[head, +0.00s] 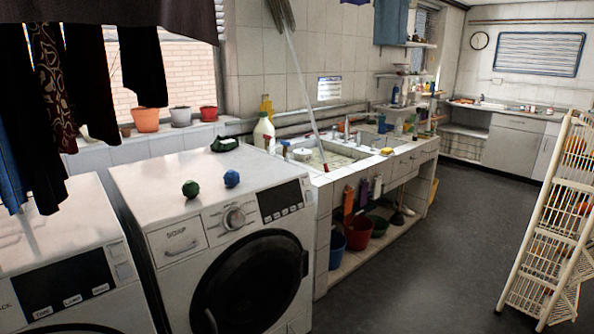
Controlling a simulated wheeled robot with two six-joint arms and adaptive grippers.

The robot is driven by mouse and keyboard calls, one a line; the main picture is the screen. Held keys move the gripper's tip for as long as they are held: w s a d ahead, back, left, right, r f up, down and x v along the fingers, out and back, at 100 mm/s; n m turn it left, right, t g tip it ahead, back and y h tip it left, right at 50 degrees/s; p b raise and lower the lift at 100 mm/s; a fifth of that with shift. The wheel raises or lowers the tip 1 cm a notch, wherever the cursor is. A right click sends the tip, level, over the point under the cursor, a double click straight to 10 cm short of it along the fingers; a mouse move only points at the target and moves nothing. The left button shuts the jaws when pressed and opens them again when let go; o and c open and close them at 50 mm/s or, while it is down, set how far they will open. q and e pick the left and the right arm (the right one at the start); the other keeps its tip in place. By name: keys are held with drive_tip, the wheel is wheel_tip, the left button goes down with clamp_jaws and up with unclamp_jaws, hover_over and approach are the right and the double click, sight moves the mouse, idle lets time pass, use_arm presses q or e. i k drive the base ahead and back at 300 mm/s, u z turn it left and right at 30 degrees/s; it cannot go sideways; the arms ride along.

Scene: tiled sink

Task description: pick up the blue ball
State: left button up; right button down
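The small blue ball (231,178) rests on the white top of the right washing machine (165,205), near its front edge. A dark green ball (190,189) sits just to its left, a small gap apart. Both look faceted or crumpled. Neither of my grippers shows in the head view, and nothing touches the blue ball.
A green item (225,145) and a white spray bottle (264,132) stand behind the balls. The tiled sink (335,160) adjoins on the right. Dark clothes (70,90) hang at upper left. A white rack (545,250) stands at right; the floor between is clear.

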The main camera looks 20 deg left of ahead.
sight(231, 178)
drive_tip(key=z, duration=0.55)
drive_tip(key=i, duration=2.55)
drive_tip(key=u, duration=0.9)
drive_tip(key=i, duration=0.75)
drive_tip(key=u, duration=0.9)
